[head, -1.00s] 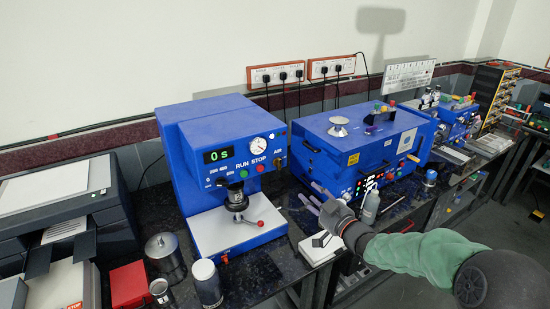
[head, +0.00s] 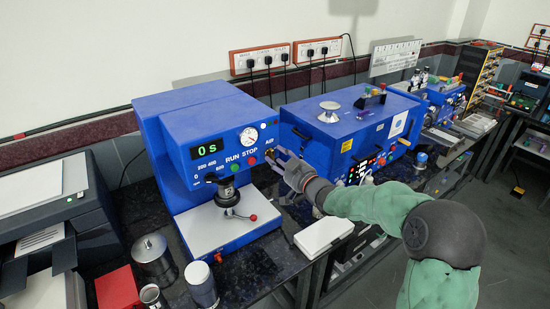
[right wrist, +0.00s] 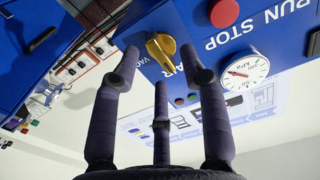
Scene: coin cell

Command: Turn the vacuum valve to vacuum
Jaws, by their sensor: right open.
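The vacuum valve is a yellow knob (right wrist: 160,50) on the blue front panel of the press-like machine (head: 195,135), beside lettering that reads AIR and VAC in the right wrist view. The view is upside down there, and the knob's exact setting is hard to read. My right gripper (right wrist: 160,62) is open, its dark fingers spread around the line to the knob, with the knob between the fingertips in the picture. I cannot tell whether they touch it. In the head view the right gripper (head: 276,160) is at the panel's right edge and partly hides the valve. My left gripper is out of view.
A round gauge (head: 249,136) sits left of the valve, with a red stop button (head: 252,161) below. A second blue machine (head: 330,135) stands close on the right. A white box (head: 323,235) lies below my right arm. A metal canister (head: 153,260) stands front left.

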